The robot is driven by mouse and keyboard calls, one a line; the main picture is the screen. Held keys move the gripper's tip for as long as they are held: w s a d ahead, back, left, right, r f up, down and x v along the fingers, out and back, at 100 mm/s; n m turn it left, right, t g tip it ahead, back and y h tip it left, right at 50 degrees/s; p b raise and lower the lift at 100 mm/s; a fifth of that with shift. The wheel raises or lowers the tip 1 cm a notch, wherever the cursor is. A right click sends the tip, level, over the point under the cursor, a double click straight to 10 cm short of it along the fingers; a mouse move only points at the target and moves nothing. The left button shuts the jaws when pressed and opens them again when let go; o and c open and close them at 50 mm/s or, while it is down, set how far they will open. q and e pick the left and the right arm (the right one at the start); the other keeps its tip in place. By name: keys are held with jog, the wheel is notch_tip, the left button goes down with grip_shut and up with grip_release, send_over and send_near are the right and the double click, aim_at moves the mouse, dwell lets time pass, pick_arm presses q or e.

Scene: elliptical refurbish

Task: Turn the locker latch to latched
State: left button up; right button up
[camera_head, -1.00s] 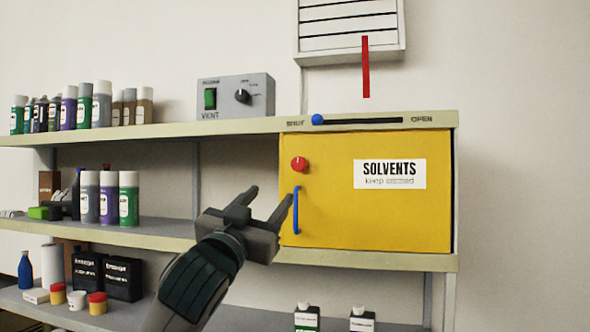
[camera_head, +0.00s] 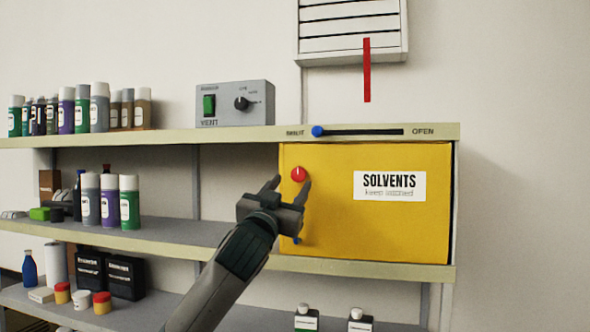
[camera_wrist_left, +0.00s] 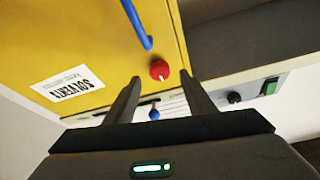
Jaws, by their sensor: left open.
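The yellow locker (camera_head: 400,225) sits shut on the shelf, with a white SOLVENTS label. Its latch is a round red knob (camera_head: 298,174) at the door's upper left, with a white mark pointing up in the head view. The knob also shows in the left wrist view (camera_wrist_left: 159,70). My left gripper (camera_head: 291,181) is open, its fingers pointing up toward the knob, one on each side of it in the picture. I cannot tell whether they touch it. The blue door handle (camera_wrist_left: 136,22) is mostly hidden behind the gripper in the head view. My right gripper is not in view.
A blue slider knob (camera_head: 317,131) sits at the SHUT end of its slot above the locker. A grey VENT box (camera_head: 235,103) stands on the top shelf. Spray cans (camera_head: 110,200) stand on the middle shelf at left. A red strip (camera_head: 366,70) hangs above.

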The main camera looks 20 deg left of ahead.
aim_at(297, 176)
pick_arm(q)
jog(key=p+x, duration=0.1)
jog(key=x, duration=0.2)
jog(key=shift+w+r, duration=0.1)
jog(key=shift+r, duration=0.05)
jog(key=shift+w+p, duration=0.3)
jog(key=c, duration=1.1)
